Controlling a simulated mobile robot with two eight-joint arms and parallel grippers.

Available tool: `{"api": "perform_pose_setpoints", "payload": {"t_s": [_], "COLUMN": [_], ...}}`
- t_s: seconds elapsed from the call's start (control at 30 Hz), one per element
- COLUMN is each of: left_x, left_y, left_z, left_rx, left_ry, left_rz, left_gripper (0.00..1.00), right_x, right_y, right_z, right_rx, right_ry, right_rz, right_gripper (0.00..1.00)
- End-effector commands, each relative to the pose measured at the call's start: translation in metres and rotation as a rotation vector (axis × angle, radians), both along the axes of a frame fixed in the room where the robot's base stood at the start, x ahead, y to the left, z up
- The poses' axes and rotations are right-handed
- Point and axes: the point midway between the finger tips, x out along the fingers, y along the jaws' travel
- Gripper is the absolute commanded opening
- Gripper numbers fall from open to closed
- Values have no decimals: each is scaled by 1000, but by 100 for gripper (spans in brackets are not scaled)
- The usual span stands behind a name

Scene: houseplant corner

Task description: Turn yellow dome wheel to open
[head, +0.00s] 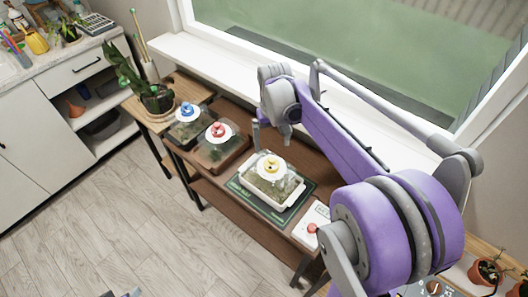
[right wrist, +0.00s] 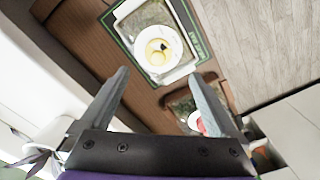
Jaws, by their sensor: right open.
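The yellow wheel (head: 271,165) sits on top of a clear dome over a white tray (head: 262,201) of plants, on a green mat (head: 297,203) on the wooden bench. In the right wrist view the yellow wheel (right wrist: 158,50) lies beyond the fingertips, near the top middle. My right gripper (head: 272,130) hangs above and behind the yellow wheel in the head view, apart from it. In the right wrist view its two fingers (right wrist: 160,80) are spread with nothing between them. My left gripper is not clearly in view.
A red-wheeled dome (head: 218,131) and a blue-wheeled dome (head: 187,111) stand left of the yellow one. A white box with a red button (head: 311,227) is at the right. A potted plant (head: 157,99) stands at the left end. The window sill (head: 215,68) runs behind the bench.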

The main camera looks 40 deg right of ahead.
Motion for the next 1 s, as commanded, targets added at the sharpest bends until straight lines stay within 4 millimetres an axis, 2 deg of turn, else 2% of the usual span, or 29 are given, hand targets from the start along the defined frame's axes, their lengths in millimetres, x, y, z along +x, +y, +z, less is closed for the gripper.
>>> {"api": "perform_pose_setpoints", "payload": {"t_s": [0.13, 0.23, 0.5, 0.7, 1.0], "left_x": [0, -1, -2, -3, -3], "left_y": [0, 0, 0, 0, 0], "left_z": [0, -2, -6, -8, -9], "left_rx": [0, 0, 0, 0, 0], "left_ry": [0, 1, 4, 5, 5], "left_rz": [0, 0, 0, 0, 0], "left_gripper": [50, 50, 50, 50, 50], "right_x": [4, 4, 3, 3, 3], "right_y": [-7, -7, -6, -6, -6], "right_z": [-6, -17, -68, -97, -109], "right_rx": [6, 6, 6, 5, 5], "right_ry": [14, 14, 14, 13, 12], "right_rz": [-13, -12, -12, -12, -12], "right_gripper": [96, 96, 96, 96, 96]}}
